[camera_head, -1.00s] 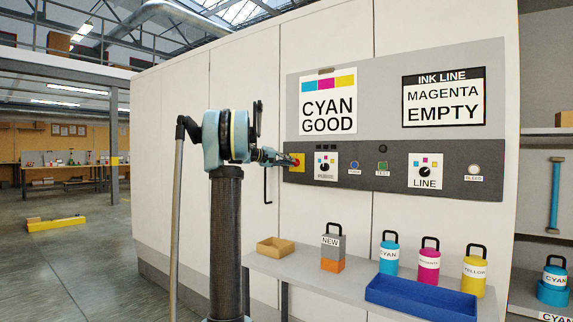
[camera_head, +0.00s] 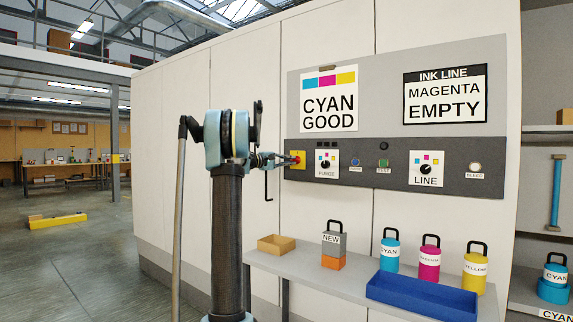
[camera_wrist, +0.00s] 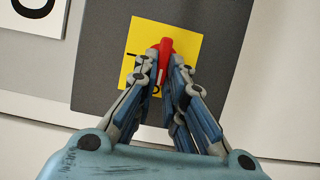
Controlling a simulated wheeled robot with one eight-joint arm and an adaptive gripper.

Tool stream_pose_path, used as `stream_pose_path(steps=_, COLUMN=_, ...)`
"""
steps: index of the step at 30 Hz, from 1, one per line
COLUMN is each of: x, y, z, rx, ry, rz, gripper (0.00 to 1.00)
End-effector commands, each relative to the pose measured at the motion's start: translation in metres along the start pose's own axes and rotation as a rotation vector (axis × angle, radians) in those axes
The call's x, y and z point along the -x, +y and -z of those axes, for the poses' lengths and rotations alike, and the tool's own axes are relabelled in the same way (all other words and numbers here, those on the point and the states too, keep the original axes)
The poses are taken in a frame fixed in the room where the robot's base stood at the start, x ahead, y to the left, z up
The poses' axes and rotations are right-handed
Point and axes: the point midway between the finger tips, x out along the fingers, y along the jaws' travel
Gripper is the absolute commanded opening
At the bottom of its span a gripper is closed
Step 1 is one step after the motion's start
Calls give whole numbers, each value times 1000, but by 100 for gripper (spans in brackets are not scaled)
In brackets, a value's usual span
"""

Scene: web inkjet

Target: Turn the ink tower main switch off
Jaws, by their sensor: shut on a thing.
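The main switch is a red handle (camera_wrist: 165,52) on a yellow plate (camera_wrist: 185,48) at the left end of the dark control strip. My gripper (camera_wrist: 163,70) is shut on the red handle, one finger on each side. In the wrist view the handle appears roughly in line with the fingers; the fingers hide its lower part and some plate markings. In the head view my gripper (camera_head: 288,160) reaches the panel from the left.
Right of the switch on the strip are the purge knob (camera_head: 326,165), a blue button (camera_head: 355,161), a green button (camera_head: 383,163), the line knob (camera_head: 425,170) and a bleed button (camera_head: 475,168). A shelf below holds ink bottles (camera_head: 429,262) and a blue tray (camera_head: 418,296).

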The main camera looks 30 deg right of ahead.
Motion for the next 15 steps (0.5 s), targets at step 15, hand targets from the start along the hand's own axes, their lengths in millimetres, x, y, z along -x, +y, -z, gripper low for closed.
stream_pose_path(steps=15, x=0, y=-1, z=0, rx=-1, ry=2, rz=2, gripper=31)
